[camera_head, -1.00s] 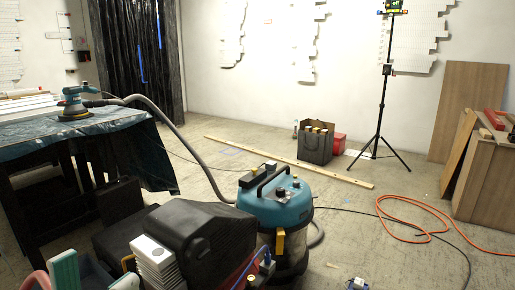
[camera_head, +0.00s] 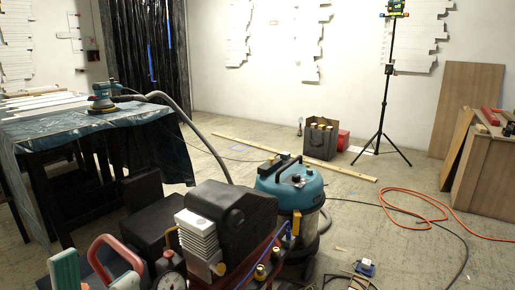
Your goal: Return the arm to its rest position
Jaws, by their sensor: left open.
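My left gripper (camera_head: 95,279) is at the bottom left edge of the head view. Its two teal and white fingers stand apart, with nothing held between them. The red handle (camera_head: 117,252) of a compressor shows close by the fingers. The rest of my left arm is below the picture. My right gripper is not in view.
A black compressor (camera_head: 236,216) and a teal vacuum (camera_head: 291,186) stand in front. A table with a plastic sheet (camera_head: 150,140) bears a sander (camera_head: 103,99) at left. An orange cable (camera_head: 420,226) lies on the right floor. A tripod (camera_head: 386,105) stands behind open floor.

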